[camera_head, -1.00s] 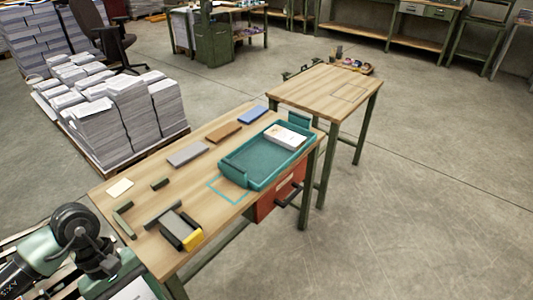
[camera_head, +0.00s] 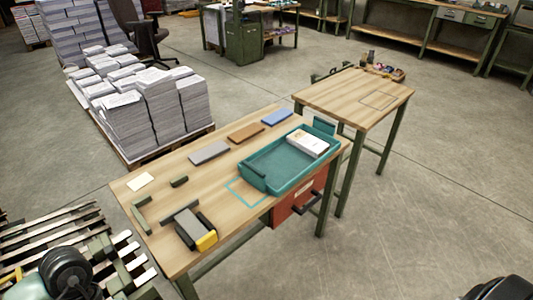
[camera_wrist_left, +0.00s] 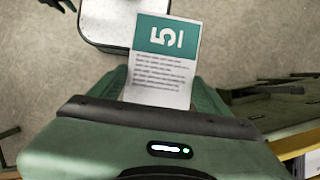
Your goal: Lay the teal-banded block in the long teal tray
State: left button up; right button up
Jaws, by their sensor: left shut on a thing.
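The teal-banded block (camera_wrist_left: 162,62) fills the middle of the left wrist view, with a white "5" on its teal end and grey print below. My left gripper (camera_wrist_left: 163,90) is shut on its near end. In the head view the block and the left fingers are out of sight; only part of my left arm shows at the lower left. The long teal tray (camera_head: 268,166) lies on the wooden table, its near-left part empty. A white printed block (camera_head: 307,143) lies in its far-right end. My right gripper is not in view.
Blue (camera_head: 277,117), brown (camera_head: 246,132) and grey (camera_head: 209,152) blocks lie along the table's back side. A grey block with a yellow end (camera_head: 206,240) sits at the front, near dark bars. A teal outline (camera_head: 240,197) marks bare wood beside the tray. A second table (camera_head: 345,92) stands behind.

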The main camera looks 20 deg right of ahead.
aim_at(275, 169)
jog(key=i+l+u, duration=0.1)
jog(key=l+u, duration=0.25)
jog(key=l, duration=0.7)
jog(key=l+u, duration=0.35)
jog(key=l, duration=0.7)
